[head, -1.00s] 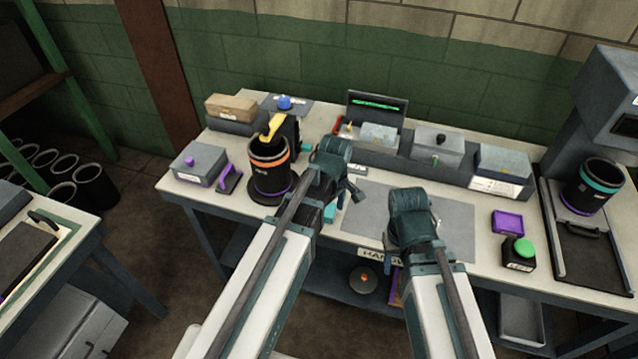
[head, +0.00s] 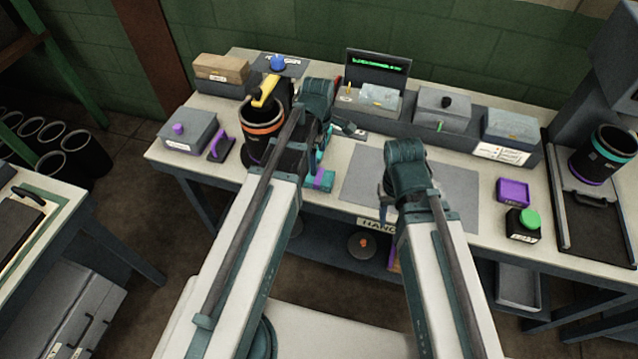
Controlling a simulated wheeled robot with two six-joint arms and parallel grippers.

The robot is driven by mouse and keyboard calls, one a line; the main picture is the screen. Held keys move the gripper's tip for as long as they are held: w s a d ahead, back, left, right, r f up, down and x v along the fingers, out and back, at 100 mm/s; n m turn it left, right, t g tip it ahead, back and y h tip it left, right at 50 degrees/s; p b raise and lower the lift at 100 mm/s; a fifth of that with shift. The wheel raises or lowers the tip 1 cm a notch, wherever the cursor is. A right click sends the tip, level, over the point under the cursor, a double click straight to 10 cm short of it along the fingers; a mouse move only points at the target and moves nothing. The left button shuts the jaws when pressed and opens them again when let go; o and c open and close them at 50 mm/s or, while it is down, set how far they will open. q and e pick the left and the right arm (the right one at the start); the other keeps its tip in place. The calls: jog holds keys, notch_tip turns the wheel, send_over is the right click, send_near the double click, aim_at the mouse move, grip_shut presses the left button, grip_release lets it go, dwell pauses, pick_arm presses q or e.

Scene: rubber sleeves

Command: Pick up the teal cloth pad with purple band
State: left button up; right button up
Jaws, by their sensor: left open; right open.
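The teal cloth pad with a purple band (head: 322,180) lies near the front edge of the workbench, just left of the grey mat. My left arm passes just left of it and partly hides that area. My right gripper (head: 388,198) is open over the left part of the grey mat, to the right of the pad.
A black sleeve with an orange band (head: 262,128) stands left of my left gripper. A grey mat (head: 455,190) has bare room on its right. Grey boxes (head: 443,108) line the back.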

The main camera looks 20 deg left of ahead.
aim_at(321, 177)
pick_arm(q)
notch_tip(321, 177, down, 5)
jog(key=b, duration=0.4)
jog(key=shift+f, duration=0.15)
jog(key=f+b, duration=0.5)
jog(key=shift+w+d+f, duration=0.1)
jog(key=shift+w+d, duration=0.1)
jog(key=shift+d, duration=0.2)
jog(key=c, duration=1.2)
